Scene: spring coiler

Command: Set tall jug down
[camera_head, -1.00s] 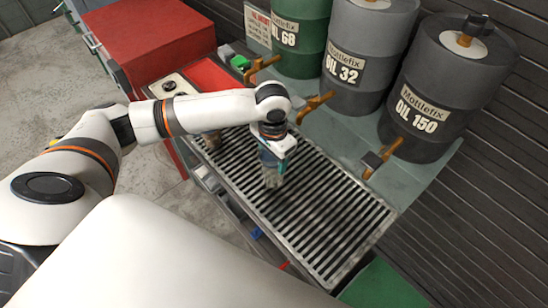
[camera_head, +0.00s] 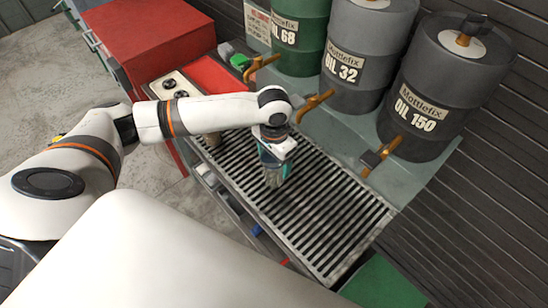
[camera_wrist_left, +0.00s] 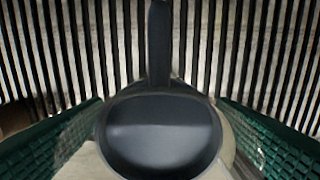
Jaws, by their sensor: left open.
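My left gripper (camera_head: 273,179) points down over the slatted grate, with its fingers close to the slats. In the left wrist view its green textured finger pads (camera_wrist_left: 45,140) stand apart on either side of a dark, round-topped thing (camera_wrist_left: 160,130), probably the tall jug. A straight dark bar, handle or spout, runs from it toward the top of that view. Pale parts show beside the dark round part. In the head view the jug cannot be told apart from the fingers. Whether it touches the pads or rests on the grate is unclear. My right gripper does not show.
Behind the slatted grate (camera_head: 335,250) stand a green OIL 68 drum (camera_head: 298,60), a grey OIL 32 drum (camera_head: 365,45) and a dark OIL 150 drum (camera_head: 440,80), with orange taps jutting forward. A red cabinet (camera_head: 150,45) is at the back left. The grate's right part is clear.

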